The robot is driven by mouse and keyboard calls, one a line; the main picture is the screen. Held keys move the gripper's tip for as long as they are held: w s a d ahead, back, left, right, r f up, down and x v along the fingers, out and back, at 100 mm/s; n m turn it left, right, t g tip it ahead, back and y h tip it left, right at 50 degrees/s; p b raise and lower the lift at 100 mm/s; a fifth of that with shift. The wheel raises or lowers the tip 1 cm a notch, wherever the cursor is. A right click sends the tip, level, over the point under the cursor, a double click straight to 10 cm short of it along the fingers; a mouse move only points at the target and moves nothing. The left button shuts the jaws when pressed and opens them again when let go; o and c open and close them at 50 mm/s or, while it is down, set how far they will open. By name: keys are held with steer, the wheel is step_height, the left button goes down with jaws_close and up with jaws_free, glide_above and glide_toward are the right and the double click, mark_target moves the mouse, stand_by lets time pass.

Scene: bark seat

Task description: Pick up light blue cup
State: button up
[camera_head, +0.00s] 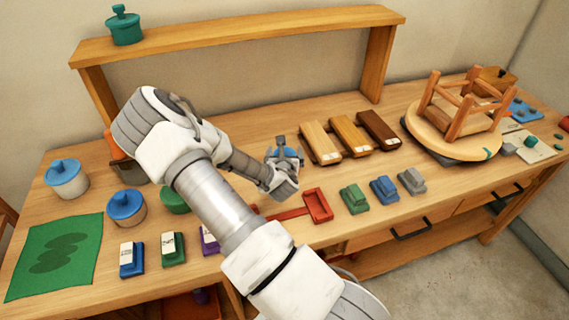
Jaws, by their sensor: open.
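A small blue object (287,153) is on the table beside my gripper, and the gripper covers much of it. It may be the light blue cup, but its shape is not clear. My gripper (285,153) is over or right next to it, with its jaws open. I cannot tell whether the fingers are around the blue object or touching it. No other thing in view is clearly a light blue cup.
Wooden blocks (350,135) lie just right of the gripper. A red tray (318,206) and small colored blocks (354,198) are nearer the front edge. Blue-lidded jars (66,180) stand at left, an upturned stool (455,115) at right. A raised shelf (240,32) spans the back.

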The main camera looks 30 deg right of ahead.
steer(key=c, duration=1.2)
steer(key=shift+o, duration=0.2)
steer(key=shift+r, duration=0.55)
steer(key=r, duration=0.2)
steer(key=s+r, duration=0.1)
steer(key=shift+d+r, duration=0.35)
steer(key=shift+r, duration=0.05)
steer(key=s+d+r, duration=0.5)
steer(key=s+r, duration=0.1)
steer(key=s, duration=0.3)
